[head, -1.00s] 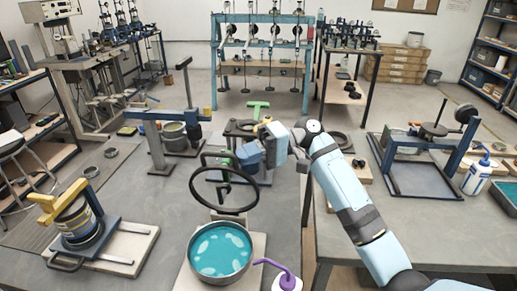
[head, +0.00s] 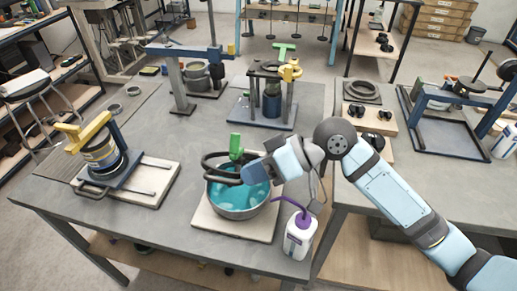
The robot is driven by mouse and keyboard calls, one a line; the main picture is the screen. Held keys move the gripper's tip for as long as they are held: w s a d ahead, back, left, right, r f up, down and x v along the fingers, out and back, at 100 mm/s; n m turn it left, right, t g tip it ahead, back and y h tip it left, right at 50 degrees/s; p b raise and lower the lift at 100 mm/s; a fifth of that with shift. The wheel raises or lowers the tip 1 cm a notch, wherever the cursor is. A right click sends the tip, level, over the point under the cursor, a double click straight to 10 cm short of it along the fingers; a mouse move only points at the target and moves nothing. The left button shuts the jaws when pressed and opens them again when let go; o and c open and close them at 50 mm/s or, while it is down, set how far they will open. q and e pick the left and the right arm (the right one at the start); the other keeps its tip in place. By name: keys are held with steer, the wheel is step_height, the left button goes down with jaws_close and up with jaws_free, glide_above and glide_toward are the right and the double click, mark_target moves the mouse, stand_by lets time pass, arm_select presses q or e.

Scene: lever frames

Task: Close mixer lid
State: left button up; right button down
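The mixer's round metal bowl (head: 238,213) holds teal liquid and stands on a pale board. The lid appears to be a dark ring (head: 208,174), hinged behind the bowl. It now lies low, at a slight tilt, over the back left of the bowl. A green upright part (head: 235,146) stands behind it. My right gripper (head: 245,174) reaches in from the right, at or just above the ring's right side, and hides part of it. I cannot tell whether it touches the ring, nor whether its fingers are open or shut. My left gripper is out of view.
A white bottle with a purple spout (head: 299,236) stands close to the bowl's right front. A yellow-handled device (head: 100,152) sits on a board to the left. A frame with a green top (head: 267,107) stands behind. Table between them is clear.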

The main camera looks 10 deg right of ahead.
steer(key=shift+s+a+f, duration=0.2)
steer(key=shift+s+f, duration=0.15)
steer(key=shift+f, duration=0.25)
steer(key=shift+s+a+f, duration=0.15)
steer(key=shift+s+f, duration=0.15)
steer(key=shift+f, duration=0.3)
steer(key=shift+r, duration=0.1)
